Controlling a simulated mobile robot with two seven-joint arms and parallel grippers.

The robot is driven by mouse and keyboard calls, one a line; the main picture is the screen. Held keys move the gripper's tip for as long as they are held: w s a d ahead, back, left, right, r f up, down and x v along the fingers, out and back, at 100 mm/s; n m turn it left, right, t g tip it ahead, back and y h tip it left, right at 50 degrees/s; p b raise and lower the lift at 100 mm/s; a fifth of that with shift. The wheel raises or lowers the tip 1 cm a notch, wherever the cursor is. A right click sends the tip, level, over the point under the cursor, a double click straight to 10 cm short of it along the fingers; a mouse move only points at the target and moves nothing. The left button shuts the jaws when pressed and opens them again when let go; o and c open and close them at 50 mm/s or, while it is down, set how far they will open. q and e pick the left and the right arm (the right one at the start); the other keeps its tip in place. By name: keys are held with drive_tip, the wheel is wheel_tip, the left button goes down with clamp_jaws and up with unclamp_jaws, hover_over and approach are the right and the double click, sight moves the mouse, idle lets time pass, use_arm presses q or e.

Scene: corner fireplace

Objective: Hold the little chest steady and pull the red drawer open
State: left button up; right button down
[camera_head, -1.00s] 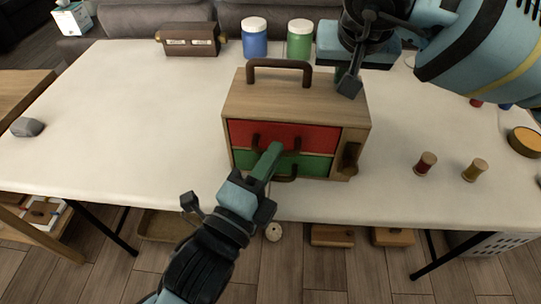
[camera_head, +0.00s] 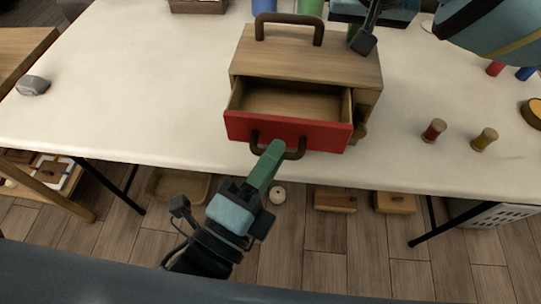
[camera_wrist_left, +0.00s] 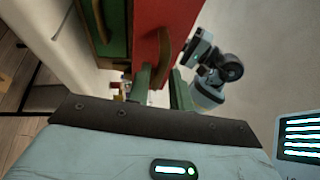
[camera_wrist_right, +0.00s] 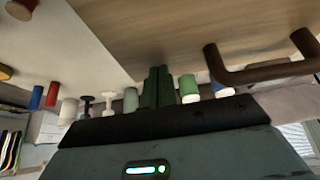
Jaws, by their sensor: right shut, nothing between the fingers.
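The little wooden chest (camera_head: 300,58) stands on the white table, with a dark carrying handle on top. Its red drawer (camera_head: 285,132) is pulled out and its inside looks empty. The green drawer (camera_wrist_left: 112,42) below shows in the left wrist view and is hidden in the head view. My left gripper (camera_head: 266,165) is at the front of the red drawer, its green fingers on either side of the dark drawer handle (camera_wrist_left: 157,62). My right gripper (camera_head: 362,42) is shut and empty at the chest's top, near its back right corner; whether it touches is unclear.
Two spools, red (camera_head: 434,130) and yellow (camera_head: 485,139), stand right of the chest. A grey stone-like object (camera_head: 33,85) lies at the far left. Jars and a brown box (camera_head: 198,5) stand behind.

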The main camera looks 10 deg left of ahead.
sight(278, 117)
use_arm(q)
drive_tip(key=shift+o, duration=0.9)
drive_tip(key=shift+w, duration=0.1)
drive_tip(key=w, duration=0.8)
drive_tip(key=shift+d, duration=0.1)
drive_tip(key=v, duration=1.2)
drive_tip(key=s+a+f+n+g+y, duration=0.1)
drive_tip(key=s+a+f+n+g, duration=0.1)
drive_tip(key=f, duration=0.6)
drive_tip(key=s+a+f+n+g+y, duration=0.2)
drive_tip(key=s+f+n, duration=0.2)
drive_tip(key=f+n, duration=0.3)
drive_tip(key=s+a+f+n+g+y, duration=0.1)
drive_tip(key=s+a+f+n+g, duration=0.1)
drive_tip(key=f, duration=0.8)
drive_tip(key=shift+s+a+n+g, duration=0.4)
drive_tip(key=shift+s+n+g, duration=0.35)
drive_tip(key=shift+n, duration=0.65)
drive_tip(key=shift+s, duration=0.1)
